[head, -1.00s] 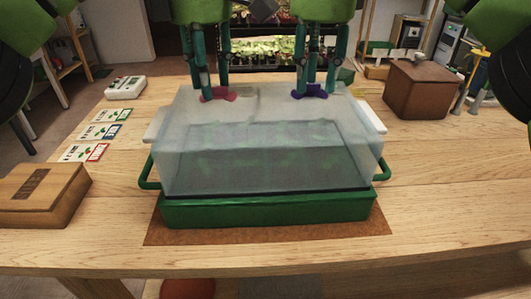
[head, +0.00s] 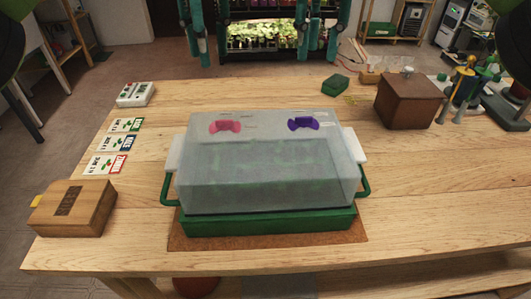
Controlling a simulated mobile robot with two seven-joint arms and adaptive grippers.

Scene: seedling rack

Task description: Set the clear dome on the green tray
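The clear dome (head: 265,178) is a frosted see-through cover with a pink knob (head: 225,126) and a purple knob (head: 303,123) on top. It rests upright and level on the green tray (head: 268,222), with blurred green seedlings showing through it. The tray has green side handles and sits on a brown mat (head: 190,242).
A wooden box (head: 72,208) and several seed cards (head: 112,143) lie on the left of the table. A white device (head: 135,93) stands behind them. A brown box (head: 408,98), a green block (head: 335,84) and tools (head: 465,88) stand at the back right. The right front is clear.

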